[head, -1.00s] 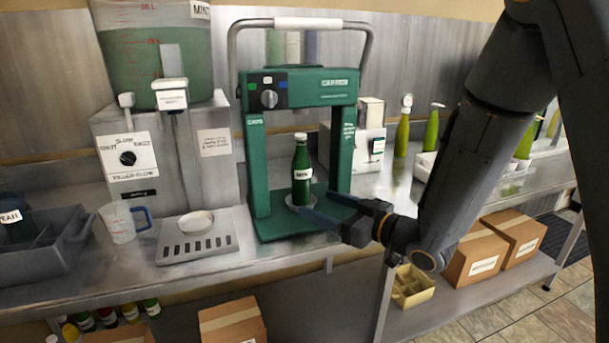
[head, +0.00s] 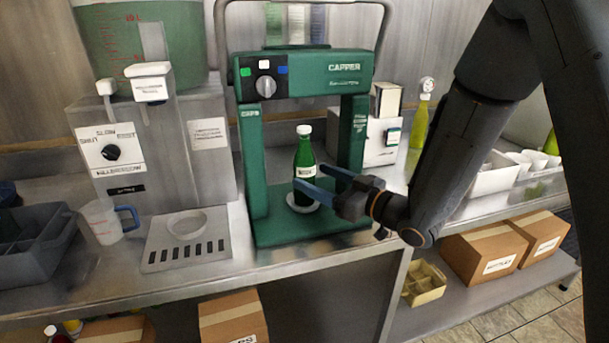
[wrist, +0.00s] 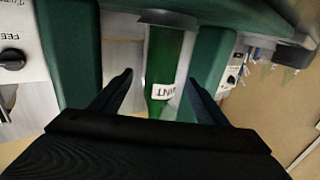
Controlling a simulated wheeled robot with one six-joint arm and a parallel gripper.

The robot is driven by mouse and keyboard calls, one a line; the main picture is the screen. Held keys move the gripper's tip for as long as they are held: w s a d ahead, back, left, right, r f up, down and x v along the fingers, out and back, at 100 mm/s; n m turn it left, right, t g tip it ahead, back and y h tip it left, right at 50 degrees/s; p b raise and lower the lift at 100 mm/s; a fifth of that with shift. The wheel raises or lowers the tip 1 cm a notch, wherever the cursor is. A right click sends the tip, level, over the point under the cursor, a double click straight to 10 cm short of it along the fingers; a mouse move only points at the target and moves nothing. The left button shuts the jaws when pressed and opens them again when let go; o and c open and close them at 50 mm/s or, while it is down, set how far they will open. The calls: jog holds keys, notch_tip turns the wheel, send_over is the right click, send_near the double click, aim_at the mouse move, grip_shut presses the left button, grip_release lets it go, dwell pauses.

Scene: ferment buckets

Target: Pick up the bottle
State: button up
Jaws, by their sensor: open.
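The bottle (head: 304,166) is green with a white cap and a white label. It stands upright on a small round white plate (head: 302,203) inside the green capper (head: 303,75). My gripper (head: 306,181) is open, with its fingers reaching in from the right at the height of the bottle's label. In the wrist view the bottle (wrist: 164,72) appears ahead, between the two open fingertips (wrist: 158,82), and its label is partly readable as "MINT". I cannot tell whether a finger touches it.
The capper's green posts (head: 254,165) stand on both sides of the bottle. A filling machine (head: 150,150) and a measuring jug (head: 103,221) are on the left. A white box-shaped device (head: 372,140) stands behind on the right. Cardboard boxes (head: 484,252) are on the lower shelf.

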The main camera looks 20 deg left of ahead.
aim_at(314, 176)
jog(key=p+x, duration=0.1)
jog(key=x, duration=0.3)
jog(key=shift+w+a+f, duration=0.15)
jog(key=shift+a, duration=0.05)
jog(key=c, duration=1.4)
jog(key=shift+c, duration=1.1)
jog(key=shift+r, duration=0.2)
